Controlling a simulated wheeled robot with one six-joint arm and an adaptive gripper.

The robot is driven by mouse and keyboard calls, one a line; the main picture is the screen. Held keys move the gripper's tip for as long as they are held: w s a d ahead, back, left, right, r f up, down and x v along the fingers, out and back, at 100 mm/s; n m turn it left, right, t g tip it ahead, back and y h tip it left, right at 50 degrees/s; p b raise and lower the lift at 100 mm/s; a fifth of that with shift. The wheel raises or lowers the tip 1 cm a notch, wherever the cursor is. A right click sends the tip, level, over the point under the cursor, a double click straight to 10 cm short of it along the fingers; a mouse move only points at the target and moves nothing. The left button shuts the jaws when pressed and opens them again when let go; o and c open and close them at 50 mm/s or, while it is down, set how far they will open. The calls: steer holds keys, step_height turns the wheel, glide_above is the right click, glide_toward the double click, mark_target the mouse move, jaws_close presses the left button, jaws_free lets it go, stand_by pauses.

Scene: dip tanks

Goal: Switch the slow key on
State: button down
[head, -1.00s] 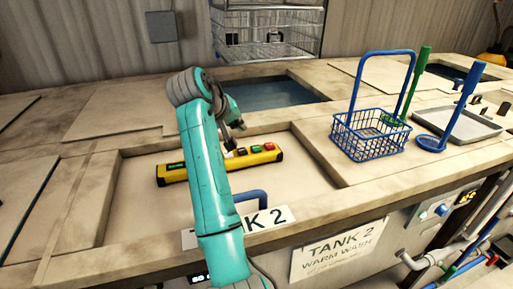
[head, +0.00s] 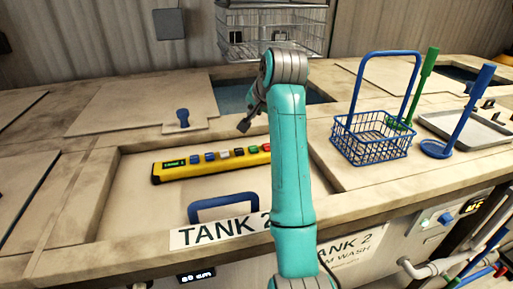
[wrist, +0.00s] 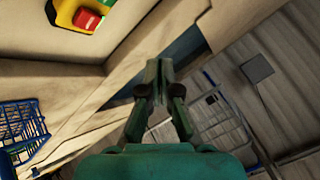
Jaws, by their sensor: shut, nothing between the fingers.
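A yellow control pendant (head: 172,178) lies on the tank 2 lid. It has a small lit green display at its left end and a row of keys: blue, white, green and red ones show. My arm hides its right end. I cannot read the key labels, so I cannot tell which is the slow key. The wrist view shows the pendant's end (wrist: 66,22) with a green and a red key at the top. My gripper (head: 243,127) is shut and empty, raised behind and above the pendant, not touching it. It also shows in the wrist view (wrist: 158,68).
A blue lid handle (head: 222,199) stands in front of the pendant. A blue knob (head: 183,118) on a small plate is behind it. A blue wire basket (head: 372,152) with a tall handle stands right. Farther right are a grey tray (head: 465,128) and upright green and blue tools.

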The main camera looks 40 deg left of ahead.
mark_target(254, 149)
steer(key=shift+d+f, duration=0.1)
stand_by(0.3)
steer(key=shift+f, duration=4.3)
steer(key=shift+f, duration=0.1)
steer(key=shift+f, duration=0.3)
steer(key=shift+f, duration=0.45)
steer(key=shift+r, duration=0.9)
steer(key=shift+r, duration=2.5)
